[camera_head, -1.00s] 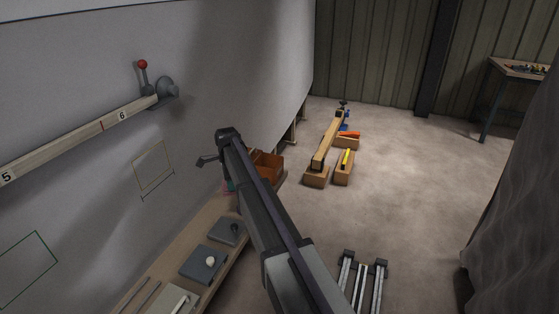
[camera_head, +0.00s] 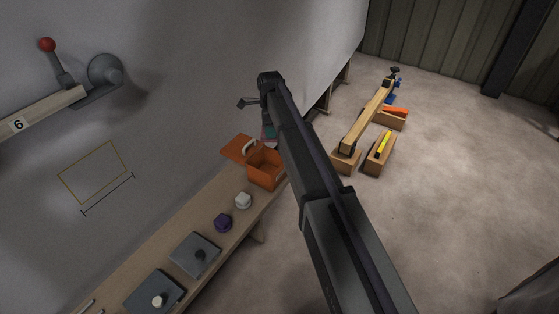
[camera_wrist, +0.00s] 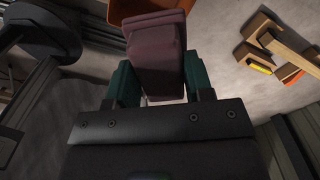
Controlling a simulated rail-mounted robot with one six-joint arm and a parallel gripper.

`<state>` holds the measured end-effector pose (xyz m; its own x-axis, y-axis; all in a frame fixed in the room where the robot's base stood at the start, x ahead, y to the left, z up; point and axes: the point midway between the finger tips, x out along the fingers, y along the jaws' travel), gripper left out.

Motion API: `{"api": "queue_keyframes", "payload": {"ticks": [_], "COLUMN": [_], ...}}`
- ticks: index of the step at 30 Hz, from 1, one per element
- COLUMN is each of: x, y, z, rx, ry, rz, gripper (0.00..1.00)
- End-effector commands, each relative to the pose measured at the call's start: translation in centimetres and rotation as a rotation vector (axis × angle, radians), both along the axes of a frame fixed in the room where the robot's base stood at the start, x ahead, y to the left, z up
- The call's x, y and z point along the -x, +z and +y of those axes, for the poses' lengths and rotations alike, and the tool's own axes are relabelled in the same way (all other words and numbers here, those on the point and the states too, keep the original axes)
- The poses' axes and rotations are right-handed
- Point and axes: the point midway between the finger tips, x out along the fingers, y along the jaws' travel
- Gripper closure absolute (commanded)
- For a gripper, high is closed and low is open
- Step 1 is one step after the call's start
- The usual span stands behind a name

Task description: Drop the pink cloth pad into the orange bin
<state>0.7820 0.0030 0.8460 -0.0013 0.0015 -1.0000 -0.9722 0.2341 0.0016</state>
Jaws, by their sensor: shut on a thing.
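The pink cloth pad (camera_wrist: 156,52) is a dull mauve-pink block in the wrist view, between the teal fingers of my gripper (camera_wrist: 160,78). The gripper is shut on it. The orange bin (camera_wrist: 122,12) shows at the top edge of the wrist view, partly hidden by the pad. In the head view the orange bin (camera_head: 264,172) stands on the bench with its top open and an orange flap, seemingly its lid (camera_head: 236,149), to its left. My gripper (camera_head: 269,133) is just behind the bin there, small and partly hidden by my arm; I cannot tell its height.
The bench (camera_head: 190,221) holds a white knob-like piece (camera_head: 243,201), a purple piece (camera_head: 223,223) and grey plates (camera_head: 195,256). The pale hull wall runs along its left. On the floor to the right are a wooden beam (camera_head: 368,116) and wooden blocks (camera_head: 380,155).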

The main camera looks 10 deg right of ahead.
Motion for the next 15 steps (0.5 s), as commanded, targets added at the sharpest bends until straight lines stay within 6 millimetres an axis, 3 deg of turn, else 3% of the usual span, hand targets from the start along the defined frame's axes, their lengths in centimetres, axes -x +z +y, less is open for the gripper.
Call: {"api": "queue_keyframes", "payload": {"ticks": [5,15], "x": [0.0,0.0], "y": [-0.7,-5.6], "z": [0.0,0.0], "rx": [0.000,0.000], "ry": [-0.005,-0.004], "rz": [0.000,0.000], "gripper": [0.73,0.73]}}
